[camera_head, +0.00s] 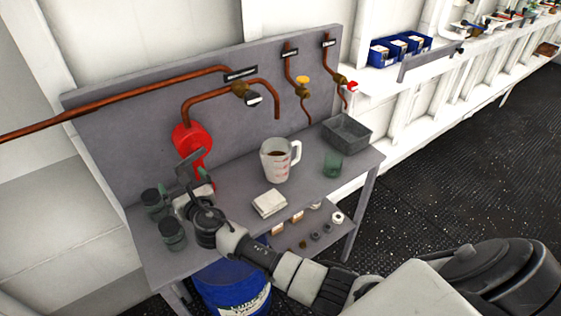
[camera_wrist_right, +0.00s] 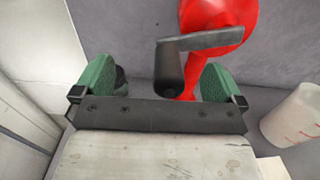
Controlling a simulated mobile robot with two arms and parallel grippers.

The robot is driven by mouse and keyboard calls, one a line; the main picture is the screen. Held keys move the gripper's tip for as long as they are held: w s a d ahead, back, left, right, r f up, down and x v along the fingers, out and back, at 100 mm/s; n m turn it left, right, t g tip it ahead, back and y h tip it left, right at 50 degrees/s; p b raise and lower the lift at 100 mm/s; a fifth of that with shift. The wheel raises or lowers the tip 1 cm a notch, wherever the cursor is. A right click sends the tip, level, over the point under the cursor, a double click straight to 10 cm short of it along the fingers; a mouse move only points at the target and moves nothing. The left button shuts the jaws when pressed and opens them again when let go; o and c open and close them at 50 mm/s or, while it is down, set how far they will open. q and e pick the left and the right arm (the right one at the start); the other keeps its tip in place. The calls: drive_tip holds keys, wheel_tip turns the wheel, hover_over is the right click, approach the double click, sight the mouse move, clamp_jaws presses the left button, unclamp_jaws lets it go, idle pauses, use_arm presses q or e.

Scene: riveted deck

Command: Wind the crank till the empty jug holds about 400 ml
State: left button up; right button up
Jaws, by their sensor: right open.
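The red pump (camera_head: 190,137) is fixed to the grey back panel, with a copper pipe rising from it. In the right wrist view its red body (camera_wrist_right: 246,12) carries a dark grey crank arm (camera_wrist_right: 205,41) with a black handle (camera_wrist_right: 169,70) at its left end. My right gripper (camera_wrist_right: 160,78) is open, its green-padded fingers on either side of the handle, with gaps showing. The head view shows this gripper (camera_head: 190,178) in front of the pump. A clear jug (camera_head: 267,167) with red markings stands upright on the bench; something dark brownish shows inside. My left gripper is out of view.
A white folded cloth (camera_head: 269,203) lies in front of the jug. A green cup (camera_head: 333,164) and a grey tray (camera_head: 347,134) stand to the right. Dark-lidded jars (camera_head: 172,234) stand at left. Valves with yellow (camera_head: 302,80) and red (camera_head: 351,86) handles are on the panel.

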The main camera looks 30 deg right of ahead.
drive_tip(key=s+p, duration=0.3)
drive_tip(key=s, duration=0.6)
drive_tip(key=shift+d, duration=0.2)
idle(0.5)
